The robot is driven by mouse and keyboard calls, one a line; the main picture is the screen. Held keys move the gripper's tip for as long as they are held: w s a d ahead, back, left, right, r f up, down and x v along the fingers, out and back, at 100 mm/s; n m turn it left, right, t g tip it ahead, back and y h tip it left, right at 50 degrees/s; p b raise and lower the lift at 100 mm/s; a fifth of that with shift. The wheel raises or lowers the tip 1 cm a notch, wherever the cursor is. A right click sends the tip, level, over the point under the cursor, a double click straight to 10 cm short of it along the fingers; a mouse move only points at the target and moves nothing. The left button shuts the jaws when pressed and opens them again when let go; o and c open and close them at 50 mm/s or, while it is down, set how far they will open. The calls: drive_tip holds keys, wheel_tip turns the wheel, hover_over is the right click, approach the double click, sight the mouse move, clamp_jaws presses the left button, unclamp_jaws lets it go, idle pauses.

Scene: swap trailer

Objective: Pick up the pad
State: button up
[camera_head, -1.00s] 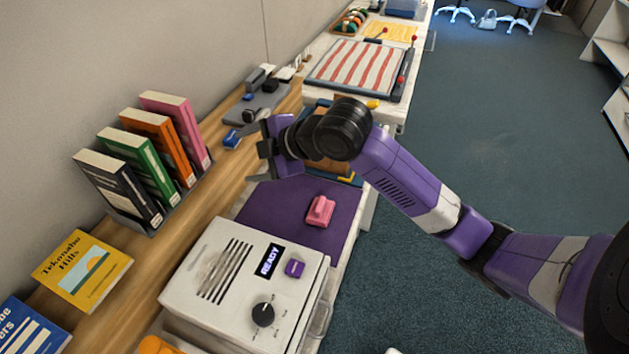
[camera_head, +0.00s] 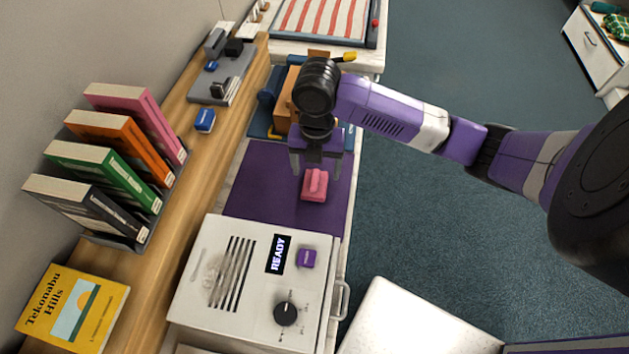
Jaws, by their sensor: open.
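A small pink block with a raised grip (camera_head: 314,187) lies on the purple mat (camera_head: 258,190), near its right side; I take this block to be the pad. My gripper (camera_head: 316,168) points down with its two fingers spread, just behind and above the pink block. The block's far end is close to the fingers in the picture, and I cannot tell the exact height gap.
A white machine with a READY display (camera_head: 245,285) stands in front of the mat. A brown box (camera_head: 284,95) is behind my gripper. Books in a rack (camera_head: 110,160) and a blue box (camera_head: 205,121) sit on the wooden shelf at left. Floor lies open at right.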

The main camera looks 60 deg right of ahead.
sight(315, 177)
drive_tip(key=shift+w+d+f+p, duration=0.15)
drive_tip(key=shift+f+p, duration=0.2)
drive_tip(key=shift+f, duration=1)
drive_tip(key=shift+w+f+p, duration=0.1)
drive_tip(key=shift+f+p, duration=0.25)
drive_tip(key=shift+f, duration=0.95)
drive_tip(key=c, duration=1.3)
wheel_tip(315, 177, up, 20)
drive_tip(key=shift+r+b, duration=0.1)
drive_tip(key=shift+b, duration=0.45)
drive_tip(key=o, duration=0.5)
drive_tip(key=c, duration=0.3)
drive_tip(key=shift+s, duration=0.1)
